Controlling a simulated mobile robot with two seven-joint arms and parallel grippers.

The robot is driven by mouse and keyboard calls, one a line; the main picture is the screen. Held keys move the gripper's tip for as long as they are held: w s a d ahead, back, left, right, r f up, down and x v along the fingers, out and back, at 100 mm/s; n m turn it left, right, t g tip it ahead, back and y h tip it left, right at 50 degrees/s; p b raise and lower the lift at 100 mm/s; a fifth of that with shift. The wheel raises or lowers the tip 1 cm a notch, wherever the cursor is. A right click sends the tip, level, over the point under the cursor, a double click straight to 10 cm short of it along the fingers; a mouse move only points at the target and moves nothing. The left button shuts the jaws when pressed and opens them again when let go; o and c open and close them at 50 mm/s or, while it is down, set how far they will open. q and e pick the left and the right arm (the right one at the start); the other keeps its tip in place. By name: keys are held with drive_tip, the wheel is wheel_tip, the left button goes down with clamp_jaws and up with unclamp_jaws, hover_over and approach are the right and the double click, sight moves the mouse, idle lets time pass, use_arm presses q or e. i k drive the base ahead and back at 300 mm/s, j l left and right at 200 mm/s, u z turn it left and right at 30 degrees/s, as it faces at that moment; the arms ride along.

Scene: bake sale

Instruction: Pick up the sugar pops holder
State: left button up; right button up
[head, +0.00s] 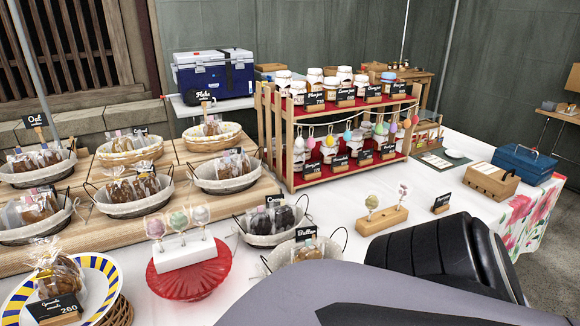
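A white block holder (184,254) holds three wrapped round pops (178,220) upright on sticks. It stands on a red glass stand (190,275) at the front centre-left of the table. A second holder, a wooden block (382,220), stands directly on the white cloth right of centre. It holds two upright pops (371,203). I cannot tell from its label which holder is the sugar pops one. A grey and black part of my arm fills the bottom right, in front of the wooden holder. Neither gripper's fingertips show.
Baskets of wrapped baked goods (268,235) crowd the left and middle. A wooden jar rack (338,130) stands behind the wooden holder. A small black sign (441,203) stands right of that holder. A blue box (523,165) is farther right. Some bare cloth surrounds the wooden holder.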

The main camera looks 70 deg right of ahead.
sight(442, 209)
drive_tip(key=z, duration=3.15)
drive_tip(key=i+l+u, duration=0.1)
drive_tip(key=u, duration=0.3)
drive_tip(key=l+u, duration=0.2)
drive_tip(key=u, duration=0.25)
drive_tip(key=i+l+u, duration=0.2)
drive_tip(key=l, duration=0.15)
drive_tip(key=l+u, duration=0.2)
drive_tip(key=l, duration=0.2)
drive_tip(key=i+l+u, duration=0.15)
drive_tip(key=l, duration=0.6)
drive_tip(key=l+u, duration=0.15)
drive_tip(key=l, duration=0.6)
